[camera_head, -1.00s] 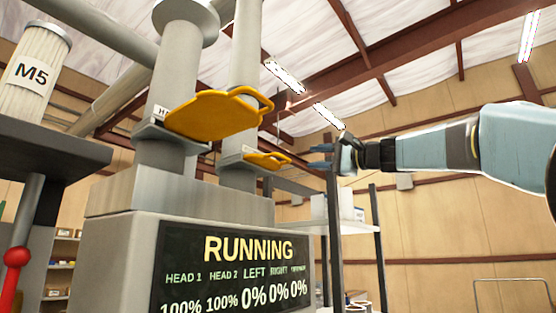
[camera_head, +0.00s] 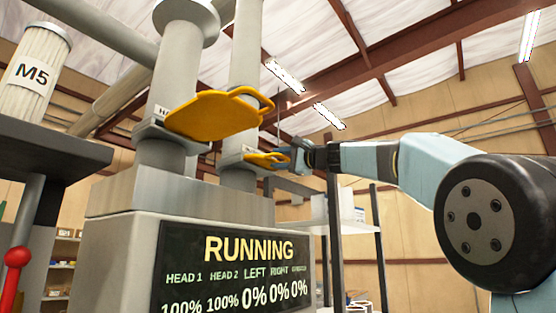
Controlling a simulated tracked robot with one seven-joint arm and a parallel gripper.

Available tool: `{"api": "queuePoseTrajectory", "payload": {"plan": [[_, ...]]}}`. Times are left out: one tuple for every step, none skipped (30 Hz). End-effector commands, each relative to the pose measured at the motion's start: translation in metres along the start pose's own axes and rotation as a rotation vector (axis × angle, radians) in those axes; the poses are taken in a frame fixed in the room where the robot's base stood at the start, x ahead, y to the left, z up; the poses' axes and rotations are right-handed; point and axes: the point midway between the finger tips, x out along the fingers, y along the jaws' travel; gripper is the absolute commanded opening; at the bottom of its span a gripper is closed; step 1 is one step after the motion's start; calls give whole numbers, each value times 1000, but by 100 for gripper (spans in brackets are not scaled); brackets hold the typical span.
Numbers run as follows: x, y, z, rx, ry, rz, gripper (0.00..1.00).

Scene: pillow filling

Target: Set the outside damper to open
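Two yellow damper plates with loop handles stick out of slots in two grey upright pipes. The nearer, larger-looking plate (camera_head: 212,113) is on the left pipe (camera_head: 183,75) and has nothing at its handle. The farther plate (camera_head: 258,159) is on the right pipe (camera_head: 243,80). Which plate is the outside damper is not readable.
The machine's screen (camera_head: 232,265) reads RUNNING, with head 1 and head 2 at 100% and the other values 0%. A canister marked M5 (camera_head: 35,75) and a red-knobbed lever (camera_head: 17,257) are at the left. A shelf (camera_head: 350,228) stands behind my arm.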

Motion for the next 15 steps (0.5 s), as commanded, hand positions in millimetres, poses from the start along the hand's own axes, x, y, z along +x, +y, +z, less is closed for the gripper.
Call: {"api": "queuePoseTrajectory", "payload": {"plan": [[2,0,0,-1,0,-1,38],[2,0,0,-1,0,-1,38],[3,0,0,-1,0,0,38],[3,0,0,-1,0,0,38],[3,0,0,0,0,0,38],[3,0,0,0,0,0,38],[3,0,0,0,0,0,38],[3,0,0,0,0,0,38],[3,0,0,0,0,0,38],[3,0,0,0,0,0,38],[3,0,0,0,0,0,35],[3,0,0,0,0,0,31],[3,0,0,0,0,0,28],[3,0,0,0,1,0,26],[3,0,0,0,1,0,22]]}}
